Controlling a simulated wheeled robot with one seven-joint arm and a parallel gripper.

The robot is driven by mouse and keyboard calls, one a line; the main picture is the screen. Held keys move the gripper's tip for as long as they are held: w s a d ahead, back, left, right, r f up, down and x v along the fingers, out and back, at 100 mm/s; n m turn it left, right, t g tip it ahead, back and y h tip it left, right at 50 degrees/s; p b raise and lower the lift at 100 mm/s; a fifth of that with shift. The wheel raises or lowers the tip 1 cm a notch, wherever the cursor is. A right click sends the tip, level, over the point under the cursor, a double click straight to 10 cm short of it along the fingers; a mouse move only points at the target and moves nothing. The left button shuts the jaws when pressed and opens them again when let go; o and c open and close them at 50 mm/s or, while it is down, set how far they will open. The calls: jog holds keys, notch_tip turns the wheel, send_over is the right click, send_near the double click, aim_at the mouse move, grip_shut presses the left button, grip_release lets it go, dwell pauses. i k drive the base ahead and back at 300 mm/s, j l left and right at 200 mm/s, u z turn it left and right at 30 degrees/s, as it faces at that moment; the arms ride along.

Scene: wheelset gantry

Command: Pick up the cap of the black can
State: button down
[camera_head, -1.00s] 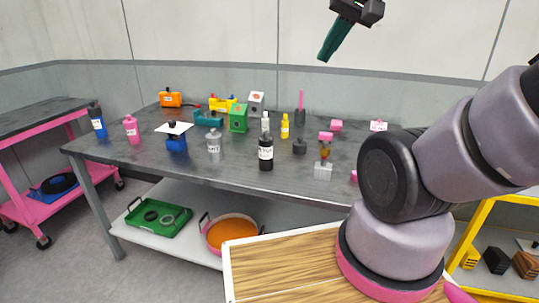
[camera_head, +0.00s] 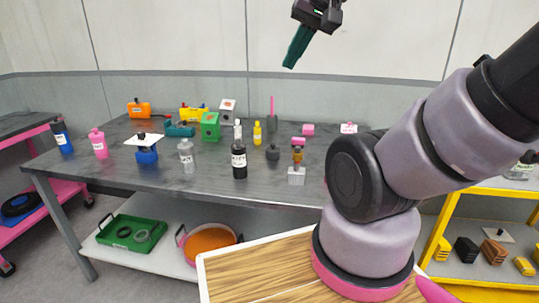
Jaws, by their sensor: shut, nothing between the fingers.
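A black bottle-shaped can (camera_head: 239,166) with a white label stands upright near the front edge of the grey table.
A grey bottle (camera_head: 186,156) and a blue container (camera_head: 147,156) stand left of the can. A yellow bottle (camera_head: 257,133) and a green box (camera_head: 210,127) are behind. A grey block (camera_head: 296,176) stands to the right. A yellow shelf (camera_head: 452,225) is at right.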

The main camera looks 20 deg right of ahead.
aim_at(272, 153)
jog(key=i+j+z, duration=0.85)
jog(key=j+z, duration=0.15)
jog(key=j, duration=0.2)
